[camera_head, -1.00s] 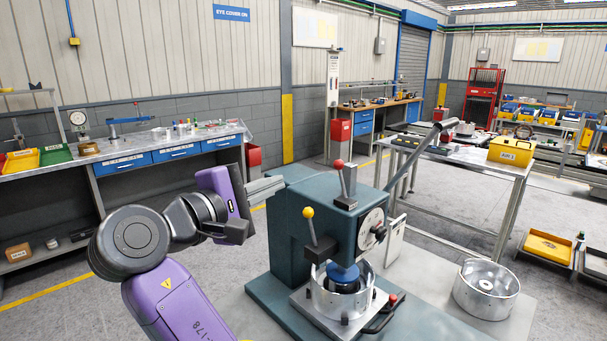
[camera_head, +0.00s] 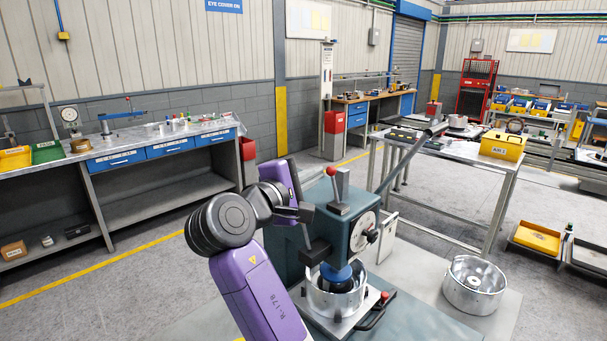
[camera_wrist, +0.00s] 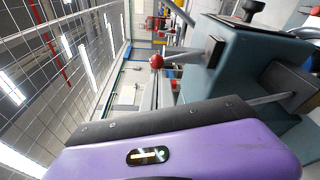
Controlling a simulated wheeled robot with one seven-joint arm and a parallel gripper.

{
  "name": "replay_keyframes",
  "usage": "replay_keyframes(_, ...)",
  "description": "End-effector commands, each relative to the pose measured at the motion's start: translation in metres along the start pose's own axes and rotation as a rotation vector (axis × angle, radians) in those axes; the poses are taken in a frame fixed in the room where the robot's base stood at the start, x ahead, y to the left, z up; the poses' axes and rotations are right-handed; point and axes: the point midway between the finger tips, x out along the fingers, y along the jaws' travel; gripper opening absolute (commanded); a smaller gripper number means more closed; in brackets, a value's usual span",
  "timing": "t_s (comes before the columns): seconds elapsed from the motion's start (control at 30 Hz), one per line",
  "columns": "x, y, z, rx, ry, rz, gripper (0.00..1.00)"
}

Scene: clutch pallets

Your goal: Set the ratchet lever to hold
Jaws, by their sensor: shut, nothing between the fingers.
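The teal press machine (camera_head: 292,262) stands in front of me. A lever with a red knob (camera_head: 331,171) rises from its top, tilted slightly left; the knob also shows in the wrist view (camera_wrist: 156,61). A second lever's dark block (camera_head: 316,252) is on the near face; its metal rod (camera_wrist: 272,98) shows in the wrist view, and its knob is hidden behind my gripper. Nothing marks which lever is the ratchet lever. My gripper (camera_head: 306,212) is shut and empty, beside the second lever and left of the red-knob lever. I cannot tell whether it touches the rod.
A metal drum (camera_head: 336,292) sits under the blue press head (camera_head: 336,272). A long metal handle (camera_head: 405,160) rises at the machine's right. A loose drum (camera_head: 474,285) stands to the right. A worktable (camera_head: 452,150) with a yellow bin (camera_head: 502,146) is behind.

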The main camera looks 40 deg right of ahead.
Motion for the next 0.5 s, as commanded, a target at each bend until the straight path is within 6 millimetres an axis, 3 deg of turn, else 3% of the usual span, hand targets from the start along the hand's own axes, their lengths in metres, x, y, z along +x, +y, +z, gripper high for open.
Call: replay_keyframes(0.5, -0.0006, -0.0008, 0.0021, 0.030, 0.000, 0.007, 0.00)
